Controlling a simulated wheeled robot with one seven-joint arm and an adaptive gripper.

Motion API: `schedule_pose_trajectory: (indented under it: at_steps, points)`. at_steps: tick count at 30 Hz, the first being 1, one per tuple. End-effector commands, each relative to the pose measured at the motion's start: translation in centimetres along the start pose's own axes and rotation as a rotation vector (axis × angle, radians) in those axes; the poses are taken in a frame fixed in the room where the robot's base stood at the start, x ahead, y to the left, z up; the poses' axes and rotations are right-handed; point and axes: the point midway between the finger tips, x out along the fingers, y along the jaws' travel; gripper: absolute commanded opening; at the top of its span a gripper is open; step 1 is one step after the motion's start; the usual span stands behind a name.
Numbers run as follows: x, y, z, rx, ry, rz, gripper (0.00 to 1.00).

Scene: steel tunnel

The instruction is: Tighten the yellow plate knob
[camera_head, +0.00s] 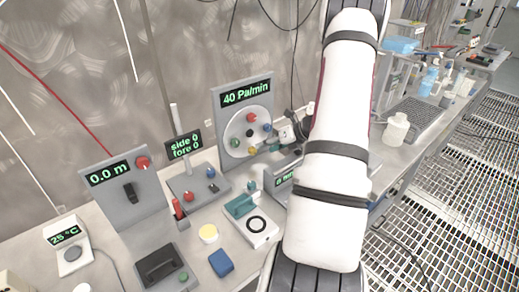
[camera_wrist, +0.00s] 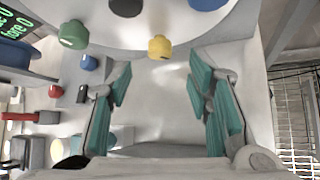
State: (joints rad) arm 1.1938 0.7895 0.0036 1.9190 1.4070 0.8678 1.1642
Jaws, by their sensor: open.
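The yellow knob (camera_wrist: 160,46) sits at the lower edge of a round white plate (camera_wrist: 130,38) in the wrist view. It also shows in the head view (camera_head: 252,150), low on the plate (camera_head: 235,125) of an upright grey panel. My gripper (camera_wrist: 160,90) is open, with teal pads on both sides and nothing between them. The knob lies beyond the fingertips, roughly in line with the gap, and I see no contact. In the head view my gripper is small and partly hidden by the white arm, just right of the panel.
The plate also carries a red knob (camera_head: 251,117), a blue knob (camera_head: 267,127) and a green knob (camera_head: 235,143). The panel's display (camera_head: 246,93) reads 40 Pa/min. A smaller panel with red and blue knobs (camera_head: 188,197) stands to the left. A teal-topped box (camera_head: 240,206) stands in front.

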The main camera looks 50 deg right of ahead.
Motion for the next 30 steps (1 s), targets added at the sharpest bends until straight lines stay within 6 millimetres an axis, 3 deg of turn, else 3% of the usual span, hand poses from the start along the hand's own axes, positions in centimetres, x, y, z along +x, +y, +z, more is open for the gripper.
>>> schedule_pose_trajectory:
  at_steps: [6,12,24,30]
  points:
    - [-4.0,0.0,0.1,-0.001,-0.002,-0.001,0.46]
    - [-5.6,0.0,0.0,-0.001,-0.001,0.0,0.46]
    - [-5.7,0.1,0.1,-0.005,-0.004,-0.002,0.46]
    - [-4.6,1.8,1.4,-0.108,-0.06,-0.071,0.46]
